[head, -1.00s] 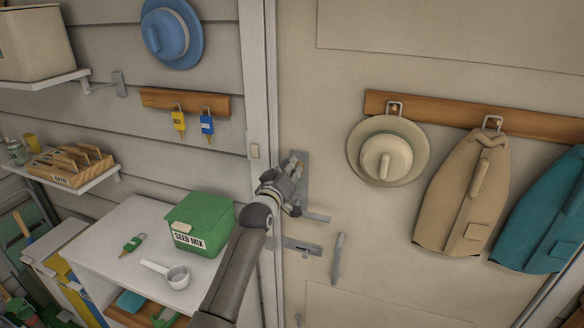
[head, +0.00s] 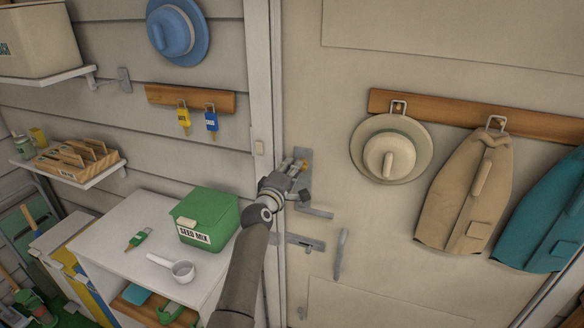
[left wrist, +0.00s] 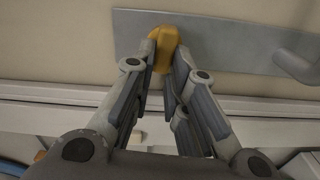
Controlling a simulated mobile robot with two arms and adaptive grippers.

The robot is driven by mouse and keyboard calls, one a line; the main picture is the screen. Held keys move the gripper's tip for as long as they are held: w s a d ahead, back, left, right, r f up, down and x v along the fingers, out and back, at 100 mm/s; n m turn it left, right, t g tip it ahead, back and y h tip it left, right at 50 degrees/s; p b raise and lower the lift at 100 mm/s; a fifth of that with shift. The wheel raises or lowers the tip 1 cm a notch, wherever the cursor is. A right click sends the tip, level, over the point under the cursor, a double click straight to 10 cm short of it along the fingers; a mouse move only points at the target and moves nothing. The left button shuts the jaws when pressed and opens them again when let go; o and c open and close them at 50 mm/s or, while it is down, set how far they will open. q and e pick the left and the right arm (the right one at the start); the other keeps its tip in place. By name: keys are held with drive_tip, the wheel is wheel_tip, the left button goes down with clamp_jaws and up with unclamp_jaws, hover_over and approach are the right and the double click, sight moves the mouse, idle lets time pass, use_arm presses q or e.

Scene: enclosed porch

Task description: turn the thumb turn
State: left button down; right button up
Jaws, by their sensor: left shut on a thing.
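The thumb turn (left wrist: 164,47) is a small brass-yellow knob on a grey metal plate (left wrist: 225,40). In the left wrist view it sits between the tips of my left gripper (left wrist: 164,66), which is shut on it. In the head view my left gripper (head: 297,170) reaches the plate (head: 305,158) on the beige door, and only a bit of the yellow thumb turn (head: 305,165) shows beside the fingers. My right gripper is in neither view.
On the door, a lever handle (head: 316,212) sits below the thumb turn, with a sliding bolt (head: 303,242) and a vertical pull handle (head: 341,255) lower. A hat (head: 388,158) and coats hang to the right. A green seed box (head: 208,215) stands on a cabinet at left.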

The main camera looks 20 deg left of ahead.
use_arm(q)
drive_tip(key=shift+f+n, duration=0.1)
drive_tip(key=shift+n, duration=0.5)
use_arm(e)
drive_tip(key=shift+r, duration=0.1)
use_arm(q)
drive_tip(key=c, duration=1.4)
unclamp_jaws()
drive_tip(key=shift+c, duration=0.2)
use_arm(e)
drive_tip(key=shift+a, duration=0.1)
